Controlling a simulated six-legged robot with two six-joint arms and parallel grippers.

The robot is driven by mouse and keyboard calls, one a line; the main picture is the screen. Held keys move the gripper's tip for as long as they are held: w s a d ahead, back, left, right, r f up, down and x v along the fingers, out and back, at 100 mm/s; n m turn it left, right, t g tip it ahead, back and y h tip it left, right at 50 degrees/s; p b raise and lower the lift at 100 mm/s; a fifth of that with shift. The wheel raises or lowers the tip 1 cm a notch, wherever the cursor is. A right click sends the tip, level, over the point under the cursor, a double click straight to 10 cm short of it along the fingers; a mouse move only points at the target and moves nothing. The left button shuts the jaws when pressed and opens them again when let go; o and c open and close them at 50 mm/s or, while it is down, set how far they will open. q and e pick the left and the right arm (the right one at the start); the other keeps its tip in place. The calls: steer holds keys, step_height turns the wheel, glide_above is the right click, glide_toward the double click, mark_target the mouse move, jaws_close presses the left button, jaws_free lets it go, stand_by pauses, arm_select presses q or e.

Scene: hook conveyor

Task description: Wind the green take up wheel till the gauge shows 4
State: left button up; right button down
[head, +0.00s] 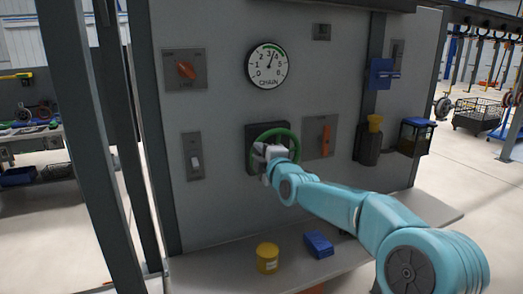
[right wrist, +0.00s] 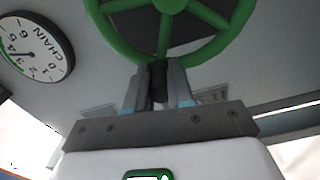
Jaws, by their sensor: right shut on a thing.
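The green take up wheel (head: 296,147) stands upright on a dark plate on the grey panel. Its rim and spokes fill the top of the right wrist view (right wrist: 222,42). The round white CHAIN gauge (head: 268,66) is above it, with numbers from 0 to 6. Its needle points just right of the top, seemingly between 3 and 4. The gauge also shows turned in the right wrist view (right wrist: 35,47). My right gripper (head: 262,152) is at the wheel's left side, its fingers shut on the dark handle (right wrist: 157,82) at the rim. My left gripper is not in view.
An orange rotary switch (head: 185,70), a toggle switch (head: 195,160) and an orange lever (head: 326,138) are on the panel around the wheel. A yellow tub (head: 267,257) and a blue block (head: 318,244) stand on the shelf below. A blue-topped lantern-like box (head: 416,137) is at right.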

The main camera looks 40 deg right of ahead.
steer(key=f+n, duration=0.2)
steer(key=n, duration=0.1)
steer(key=shift+w+a+b, duration=0.1)
steer(key=shift+a+b, duration=0.2)
steer(key=shift+b, duration=0.05)
steer(key=shift+d+f+n+b, duration=0.15)
steer(key=shift+f+n+b, duration=0.65)
steer(key=shift+n, duration=0.55)
steer(key=shift+d+f+n+b, duration=0.1)
steer(key=shift+f+n+b, duration=0.7)
steer(key=shift+n, duration=0.6)
steer(key=shift+d+f+n+b, duration=0.15)
steer(key=shift+f+n+b, duration=0.6)
steer(key=shift+n, duration=0.6)
steer(key=shift+f, duration=0.1)
steer(key=c, duration=1)
jaws_free()
steer(key=shift+s, duration=0.25)
